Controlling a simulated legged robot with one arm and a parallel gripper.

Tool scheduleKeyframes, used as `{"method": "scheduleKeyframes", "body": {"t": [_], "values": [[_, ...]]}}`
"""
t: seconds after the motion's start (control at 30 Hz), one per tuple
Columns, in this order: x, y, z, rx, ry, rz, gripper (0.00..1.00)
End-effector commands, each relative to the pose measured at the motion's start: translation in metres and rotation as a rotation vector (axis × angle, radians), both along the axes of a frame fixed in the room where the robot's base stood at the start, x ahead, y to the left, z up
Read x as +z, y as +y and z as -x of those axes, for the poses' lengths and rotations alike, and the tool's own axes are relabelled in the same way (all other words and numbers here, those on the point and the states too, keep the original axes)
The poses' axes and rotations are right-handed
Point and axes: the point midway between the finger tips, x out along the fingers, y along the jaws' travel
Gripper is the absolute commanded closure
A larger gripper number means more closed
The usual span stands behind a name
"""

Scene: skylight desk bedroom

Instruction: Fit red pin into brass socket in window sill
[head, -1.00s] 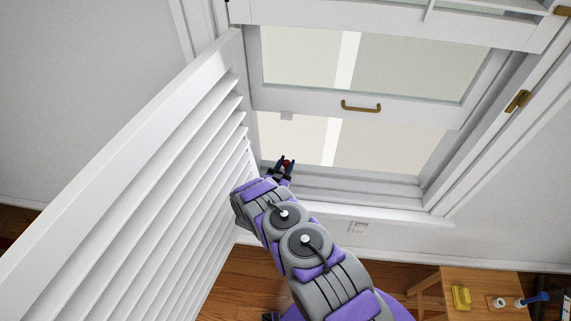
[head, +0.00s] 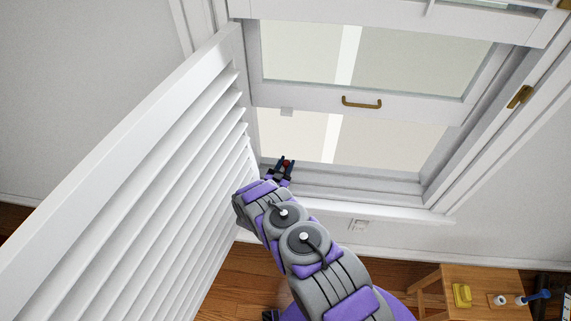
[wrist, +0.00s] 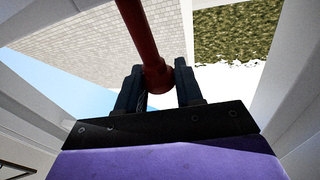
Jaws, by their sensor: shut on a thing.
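My gripper (head: 286,162) is at the lower left corner of the open window, over the sill (head: 345,188). It is shut on the red pin, of which only a small red spot (head: 287,163) shows in the head view. In the wrist view the pin (wrist: 143,35) runs from the top edge down to a rounded end between the two dark fingers (wrist: 159,80). The pin's far end is out of that view. I cannot make out the brass socket in either view; my arm and gripper cover part of the sill.
A white louvered shutter (head: 130,170) stands close on the left of my arm. The raised sash (head: 300,95) with a brass handle (head: 361,102) is above my gripper. A wooden stool (head: 445,292) at lower right holds a yellow block (head: 462,295) and other small items.

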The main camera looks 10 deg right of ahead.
Motion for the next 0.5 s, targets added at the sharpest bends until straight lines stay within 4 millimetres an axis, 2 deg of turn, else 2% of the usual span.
{"method": "scheduleKeyframes", "body": {"t": [0.03,0.33,0.5], "values": [[-0.0007,-0.0001,0.0,0.0,0.0,0.0,0.62],[0.0,0.0,-0.0001,0.0,-0.001,-0.001,0.34],[-0.0001,0.0,-0.0002,0.0,-0.001,-0.001,0.34]]}}
